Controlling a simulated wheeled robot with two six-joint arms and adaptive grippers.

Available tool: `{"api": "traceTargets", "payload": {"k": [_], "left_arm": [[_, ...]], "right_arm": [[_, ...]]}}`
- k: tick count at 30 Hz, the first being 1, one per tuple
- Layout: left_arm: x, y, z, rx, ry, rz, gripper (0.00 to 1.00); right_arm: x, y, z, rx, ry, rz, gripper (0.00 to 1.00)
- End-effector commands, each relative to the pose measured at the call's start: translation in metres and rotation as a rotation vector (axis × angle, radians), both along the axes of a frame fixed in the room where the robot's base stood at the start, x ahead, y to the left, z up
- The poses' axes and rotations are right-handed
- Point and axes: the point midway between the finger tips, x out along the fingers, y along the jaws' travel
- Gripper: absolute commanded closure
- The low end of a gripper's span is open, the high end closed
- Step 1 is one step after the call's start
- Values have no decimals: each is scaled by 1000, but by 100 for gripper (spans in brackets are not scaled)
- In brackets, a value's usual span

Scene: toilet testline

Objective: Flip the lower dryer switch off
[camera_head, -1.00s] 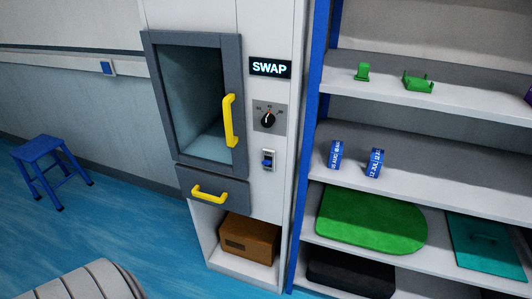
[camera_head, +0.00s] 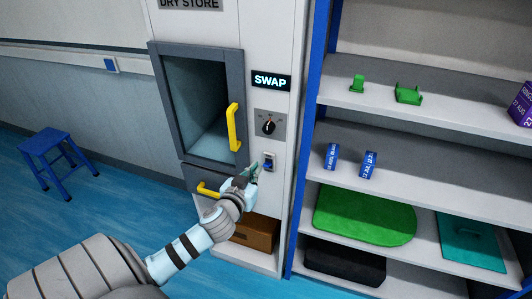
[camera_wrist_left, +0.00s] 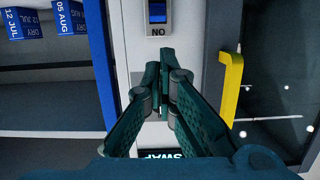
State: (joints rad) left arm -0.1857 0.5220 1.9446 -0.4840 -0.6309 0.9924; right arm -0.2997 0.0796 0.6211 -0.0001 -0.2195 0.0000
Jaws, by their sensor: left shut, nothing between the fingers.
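The lower dryer switch (camera_head: 269,160) is a small rocker with a blue part on a grey plate, on the white cabinet front below the black knob (camera_head: 268,127). In the left wrist view, which is upside down, the switch (camera_wrist_left: 157,12) is at the top edge, partly cut off, with a label that looks like an inverted "ON" (camera_wrist_left: 158,31). My left gripper (camera_head: 255,170) is shut and empty, just left of and slightly below the switch in the head view. Its teal fingers (camera_wrist_left: 165,58) point toward the switch plate; I cannot tell whether they touch. My right gripper is out of view.
The dryer's yellow door handle (camera_head: 234,128) and yellow drawer handle (camera_head: 207,189) stick out close to my left gripper. A blue-framed shelf (camera_head: 312,110) with several parts stands to the right. A blue stool (camera_head: 42,143) stands at the far left.

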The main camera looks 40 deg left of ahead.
Motion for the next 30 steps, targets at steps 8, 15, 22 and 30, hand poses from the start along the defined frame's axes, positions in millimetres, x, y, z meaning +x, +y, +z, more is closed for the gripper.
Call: {"api": "traceTargets", "payload": {"k": [8, 15, 22, 30], "left_arm": [[3, -5, 28, -8, -60, -6, 100], [7, -3, 26, -7, -58, -5, 100], [41, 9, 21, -10, -59, -4, 100], [96, 28, 12, -10, -59, -5, 100]], "right_arm": [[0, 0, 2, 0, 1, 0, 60], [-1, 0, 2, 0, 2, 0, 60], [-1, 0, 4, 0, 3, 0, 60], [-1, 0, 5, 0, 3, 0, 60]]}}
